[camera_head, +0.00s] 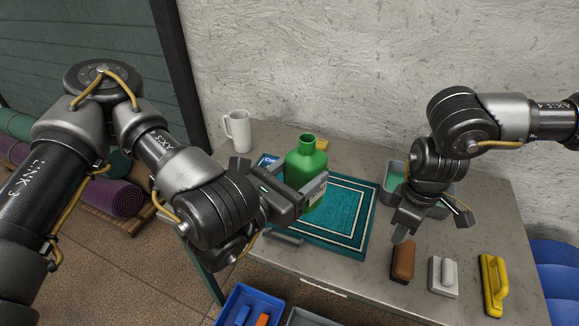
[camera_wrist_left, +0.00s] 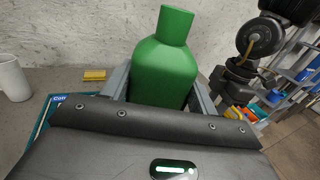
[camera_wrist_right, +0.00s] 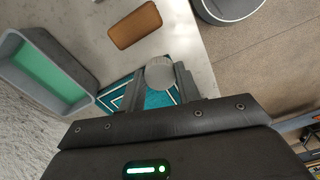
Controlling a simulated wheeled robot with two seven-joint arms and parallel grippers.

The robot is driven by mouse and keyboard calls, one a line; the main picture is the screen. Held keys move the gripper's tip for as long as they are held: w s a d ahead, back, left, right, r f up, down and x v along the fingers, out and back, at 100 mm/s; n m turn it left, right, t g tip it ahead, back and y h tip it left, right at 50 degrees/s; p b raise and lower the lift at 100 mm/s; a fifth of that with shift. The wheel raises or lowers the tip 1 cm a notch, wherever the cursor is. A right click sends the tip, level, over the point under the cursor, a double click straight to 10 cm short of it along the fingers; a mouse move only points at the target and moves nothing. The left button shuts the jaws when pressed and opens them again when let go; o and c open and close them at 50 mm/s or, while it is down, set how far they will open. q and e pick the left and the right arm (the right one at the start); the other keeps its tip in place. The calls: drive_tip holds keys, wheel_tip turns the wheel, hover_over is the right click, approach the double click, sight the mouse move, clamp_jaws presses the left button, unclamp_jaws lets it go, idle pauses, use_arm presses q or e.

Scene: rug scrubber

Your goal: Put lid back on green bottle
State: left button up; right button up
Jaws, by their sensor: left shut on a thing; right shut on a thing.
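The green bottle (camera_head: 306,162) is upright over the teal rug (camera_head: 350,216), its neck bare at the top. My left gripper (camera_head: 300,187) is shut on the bottle's body. In the left wrist view the bottle (camera_wrist_left: 164,70) sits between the two fingers, its neck clear above them. My right gripper (camera_head: 428,218) is to the right of the bottle, apart from it. In the right wrist view it is shut on a round, light grey lid (camera_wrist_right: 160,74). The lid is hidden in the head view. I cannot tell whether the bottle touches the rug.
A grey tub (camera_head: 447,201) with a green inside is behind my right gripper. A brown brush (camera_head: 403,261), a white scrubber (camera_head: 443,277) and a yellow scrubber (camera_head: 494,284) lie at the front right. A white mug (camera_head: 239,131) and yellow sponge (camera_head: 322,144) are at the back.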

idle(0.4)
drive_tip(key=w+a+r+n, duration=0.1)
drive_tip(key=w+a+r, duration=0.35)
drive_tip(key=r, duration=0.35)
drive_tip(key=w+a+r+n, duration=0.25)
drive_tip(key=a+r, duration=0.25)
drive_tip(key=r, duration=0.3)
drive_tip(key=a+r+n, duration=0.3)
drive_tip(key=a+r, duration=0.1)
drive_tip(key=s+a+r+n, duration=0.1)
drive_tip(key=a+r+n, duration=0.3)
drive_tip(key=s+a+r+n, duration=0.1)
drive_tip(key=a+r+n, duration=0.2)
drive_tip(key=r, duration=0.1)
drive_tip(key=shift+s+a+r+n, duration=0.25)
drive_tip(key=shift+a+r+n, duration=0.1)
drive_tip(key=shift+a, duration=0.05)
drive_tip(key=shift+s+a+r+n, duration=0.1)
drive_tip(key=shift+s+n, duration=0.25)
drive_tip(key=shift+n, duration=0.35)
drive_tip(key=shift+s+d+n, duration=0.2)
drive_tip(key=shift+d+n, duration=0.05)
drive_tip(key=shift+n, duration=0.55)
drive_tip(key=shift+a, duration=0.15)
